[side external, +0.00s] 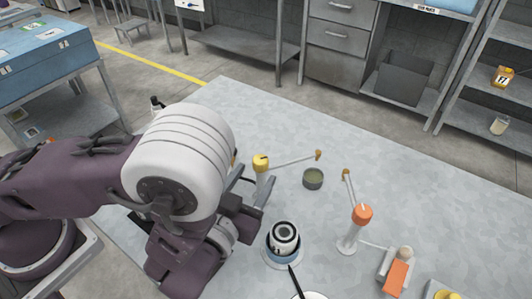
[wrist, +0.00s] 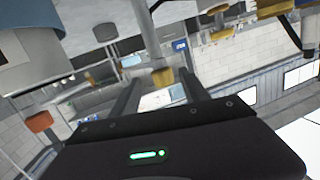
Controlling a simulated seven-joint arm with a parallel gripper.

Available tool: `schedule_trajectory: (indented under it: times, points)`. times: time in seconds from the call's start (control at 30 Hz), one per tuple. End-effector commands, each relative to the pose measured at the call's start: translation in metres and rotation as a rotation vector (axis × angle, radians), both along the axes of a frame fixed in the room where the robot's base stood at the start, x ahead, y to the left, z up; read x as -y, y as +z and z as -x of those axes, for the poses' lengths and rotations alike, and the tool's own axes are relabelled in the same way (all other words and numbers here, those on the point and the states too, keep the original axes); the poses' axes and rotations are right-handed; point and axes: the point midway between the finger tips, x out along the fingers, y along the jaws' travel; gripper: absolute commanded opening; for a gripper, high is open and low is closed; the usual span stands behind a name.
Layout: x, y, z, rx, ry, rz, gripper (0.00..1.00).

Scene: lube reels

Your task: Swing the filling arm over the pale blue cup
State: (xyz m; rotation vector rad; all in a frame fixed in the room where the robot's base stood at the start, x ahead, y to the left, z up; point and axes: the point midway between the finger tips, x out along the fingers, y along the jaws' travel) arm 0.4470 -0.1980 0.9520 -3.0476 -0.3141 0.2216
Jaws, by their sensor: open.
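A yellow-capped post (side external: 261,163) carries a thin grey arm with a brown tip (side external: 319,154), pointing right. An orange-capped post (side external: 361,215) carries another thin arm with a brown tip (side external: 346,172). A pale blue round piece (side external: 270,254) sits near the front, with a black-and-white round part in it; I cannot tell surely if it is the cup. My gripper (side external: 252,187) is beside the yellow-capped post, its fingers partly hidden by my wrist. In the wrist view my gripper (wrist: 160,82) is open, with a brownish block (wrist: 162,76) appearing between its fingers; contact is unclear.
A dark grey cup (side external: 313,179) with greenish content stands below the yellow post's arm tip. An orange block (side external: 397,277) lies on a small holder at the front right. A black stick (side external: 296,282) leans near the front edge.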

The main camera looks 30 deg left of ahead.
Motion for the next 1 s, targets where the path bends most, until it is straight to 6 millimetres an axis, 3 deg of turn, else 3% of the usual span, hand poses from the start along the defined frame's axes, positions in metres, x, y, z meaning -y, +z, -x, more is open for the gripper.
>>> schedule_trajectory:
  times: [0.17, 0.53, 0.83, 0.87, 1.0]
  points:
    - [-0.006, 0.000, -0.009, 0.148, -0.030, 0.051, 0.53]
    - [-0.017, 0.001, -0.070, 0.153, -0.029, 0.059, 0.53]
    - [-0.018, 0.000, -0.077, 0.150, -0.031, 0.058, 0.53]
    - [-0.018, 0.000, -0.077, 0.150, -0.031, 0.058, 0.52]
    - [-0.018, 0.000, -0.077, 0.150, -0.031, 0.058, 0.24]
